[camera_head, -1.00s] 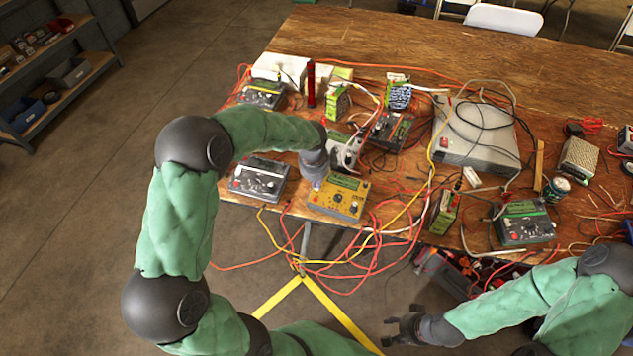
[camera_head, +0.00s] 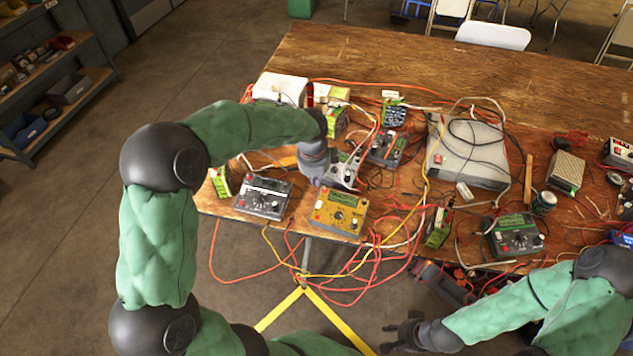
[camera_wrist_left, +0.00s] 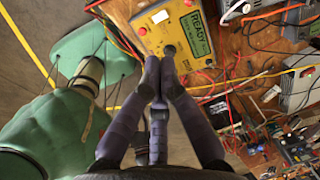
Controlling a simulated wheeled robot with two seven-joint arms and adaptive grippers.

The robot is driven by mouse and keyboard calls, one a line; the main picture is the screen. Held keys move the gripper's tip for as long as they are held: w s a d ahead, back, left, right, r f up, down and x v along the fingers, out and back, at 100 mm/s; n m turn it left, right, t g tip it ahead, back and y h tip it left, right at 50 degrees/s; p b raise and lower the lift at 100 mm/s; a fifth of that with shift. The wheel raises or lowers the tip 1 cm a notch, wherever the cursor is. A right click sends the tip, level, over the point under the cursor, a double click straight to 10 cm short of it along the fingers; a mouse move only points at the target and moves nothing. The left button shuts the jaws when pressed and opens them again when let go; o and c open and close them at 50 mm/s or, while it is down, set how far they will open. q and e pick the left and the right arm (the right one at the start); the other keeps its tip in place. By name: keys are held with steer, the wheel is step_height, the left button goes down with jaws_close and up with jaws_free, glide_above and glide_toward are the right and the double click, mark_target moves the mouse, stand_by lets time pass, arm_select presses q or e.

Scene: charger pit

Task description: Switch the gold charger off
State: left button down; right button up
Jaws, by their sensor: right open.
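The gold charger (camera_head: 340,213) lies near the table's front edge, with a display, a dark dial and red buttons on its face. In the left wrist view the charger (camera_wrist_left: 160,35) fills the top middle, and its green display (camera_wrist_left: 201,34) reads READY. My left gripper (camera_head: 318,181) is at the charger's back left corner in the head view. In the left wrist view its fingertips (camera_wrist_left: 160,62) are together over the charger's face, with nothing visible between them. I cannot tell whether they touch it. My right gripper (camera_head: 391,335) is open and empty in front of the table.
A dark charger (camera_head: 263,197) stands just left of the gold one, and other chargers (camera_head: 386,148) stand behind. Red and yellow cables (camera_head: 385,235) tangle at the right and hang over the front edge. A large grey box (camera_head: 467,153) stands further right. The table's back is clear.

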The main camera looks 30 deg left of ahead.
mark_target(317, 209)
arm_select(q)
steer(key=shift+r, duration=0.15)
steer(key=shift+w+r+g+p, duration=0.1)
steer(key=shift+r+g+p, duration=0.1)
steer(key=shift+g+p, duration=0.7)
steer(key=shift+f+t, duration=0.1)
steer(key=shift+t, duration=0.2)
steer(key=f+b, duration=0.1)
steer(key=f, duration=0.3)
steer(key=f+b, duration=0.1)
steer(key=f, duration=0.4)
steer(key=f+b, duration=0.2)
steer(key=f, duration=0.2)
steer(key=shift+w+f, duration=0.4)
